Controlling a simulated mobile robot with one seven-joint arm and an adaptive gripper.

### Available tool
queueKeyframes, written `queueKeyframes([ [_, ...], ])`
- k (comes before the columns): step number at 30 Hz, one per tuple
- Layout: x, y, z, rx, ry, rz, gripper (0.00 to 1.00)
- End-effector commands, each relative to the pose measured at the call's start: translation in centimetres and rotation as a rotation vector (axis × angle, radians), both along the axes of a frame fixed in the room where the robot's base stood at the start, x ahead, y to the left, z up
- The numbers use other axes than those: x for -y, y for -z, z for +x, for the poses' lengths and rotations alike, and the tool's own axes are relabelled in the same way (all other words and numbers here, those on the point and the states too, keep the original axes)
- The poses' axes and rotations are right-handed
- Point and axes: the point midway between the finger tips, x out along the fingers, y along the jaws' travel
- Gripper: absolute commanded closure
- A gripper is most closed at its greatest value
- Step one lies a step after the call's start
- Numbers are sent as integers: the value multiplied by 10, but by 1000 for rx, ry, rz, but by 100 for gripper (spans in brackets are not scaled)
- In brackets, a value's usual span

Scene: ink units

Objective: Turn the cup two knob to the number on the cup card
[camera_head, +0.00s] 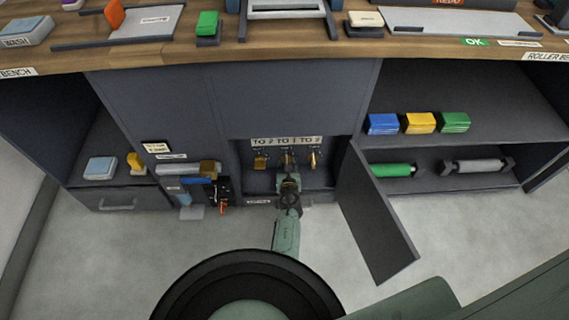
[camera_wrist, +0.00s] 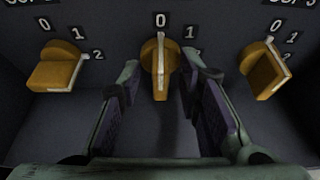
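Three orange knobs sit in a row on a dark panel inside the open cupboard. The middle knob (camera_wrist: 158,70), which I take for cup two, stands upright with its white strip pointing up at 0; 1 is to its right. It also shows in the head view (camera_head: 287,160). The left knob (camera_wrist: 55,70) has its strip toward 2; the right knob (camera_wrist: 264,70) is tilted. My gripper (camera_wrist: 162,72) is open, one finger on each side of the middle knob; whether they touch it is unclear. A strip of cards (camera_head: 287,141) hangs above the knobs, too small to read surely.
An open cupboard door (camera_head: 375,215) hangs to the right of my arm. A ledge with blue, orange and dark items (camera_head: 200,180) is to the left. Shelves with coloured blocks (camera_head: 418,123) and rollers (camera_head: 390,170) are at right. The floor in front is clear.

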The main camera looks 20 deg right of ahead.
Motion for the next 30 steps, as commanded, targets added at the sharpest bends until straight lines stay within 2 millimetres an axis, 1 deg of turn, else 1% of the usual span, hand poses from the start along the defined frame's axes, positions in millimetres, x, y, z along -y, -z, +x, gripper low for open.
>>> queueKeyframes([
  [5, 0, -1, 0, 0, 0, 0, 68],
  [19, 0, 0, 0, 0, 0, 0, 99],
  [30, 0, 0, 0, 1, 0, 3, 100],
])
